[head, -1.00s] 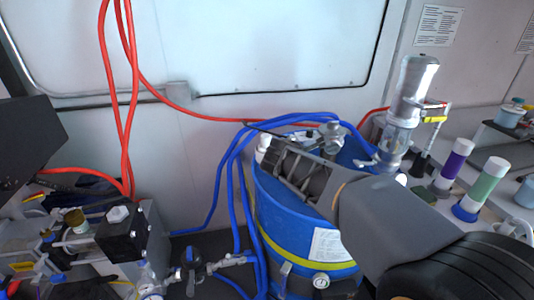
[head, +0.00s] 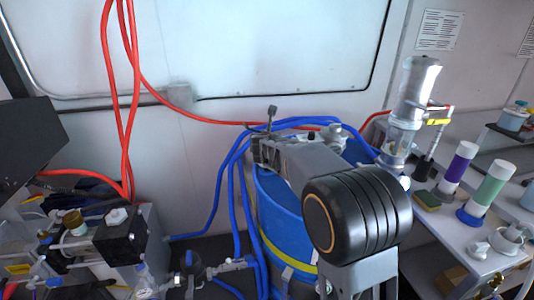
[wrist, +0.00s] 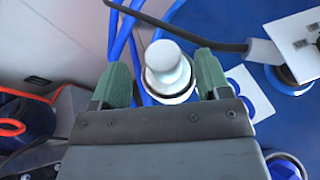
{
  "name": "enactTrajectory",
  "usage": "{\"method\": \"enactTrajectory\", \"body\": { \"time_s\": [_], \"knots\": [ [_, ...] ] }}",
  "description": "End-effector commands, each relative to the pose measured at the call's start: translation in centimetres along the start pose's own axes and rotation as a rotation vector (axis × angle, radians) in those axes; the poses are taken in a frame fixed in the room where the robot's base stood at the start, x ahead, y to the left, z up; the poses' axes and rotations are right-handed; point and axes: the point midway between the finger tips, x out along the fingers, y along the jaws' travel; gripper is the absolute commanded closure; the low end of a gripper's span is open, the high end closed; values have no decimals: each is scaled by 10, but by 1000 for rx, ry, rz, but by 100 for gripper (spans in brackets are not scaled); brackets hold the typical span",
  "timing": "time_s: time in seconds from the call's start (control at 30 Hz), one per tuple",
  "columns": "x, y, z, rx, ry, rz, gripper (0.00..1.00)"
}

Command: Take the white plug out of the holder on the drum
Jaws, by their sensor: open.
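The white plug (wrist: 168,64) stands in a pale ring-shaped holder (wrist: 178,97) by the drum's edge in the wrist view. My gripper (wrist: 160,70) is open, with one green finger on each side of the plug. The plug lies between the fingers, somewhat closer to the right one, and I see no clear grip on it. The blue drum (head: 281,212) stands at the centre of the head view, partly covered by my arm. There my gripper is over the drum's upper left rim, and the plug and holder are hidden behind it.
Blue hoses (head: 234,185) loop over the drum's rim beside my gripper. A black cable with a grey connector (wrist: 262,50) runs close past the fingers. A clear cylinder (head: 406,110) stands behind right. A bench (head: 449,235) with purple and green bottles is right.

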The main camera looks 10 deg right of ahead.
Motion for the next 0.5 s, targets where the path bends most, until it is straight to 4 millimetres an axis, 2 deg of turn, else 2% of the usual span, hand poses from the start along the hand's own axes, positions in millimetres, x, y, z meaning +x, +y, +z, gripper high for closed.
{"method": "enactTrajectory", "body": {
  "time_s": [0.3, 0.5],
  "knots": [
    [37, -3, -4, 1, 2, -2, 30],
    [51, -3, -4, 1, 1, -1, 30]
  ]
}}
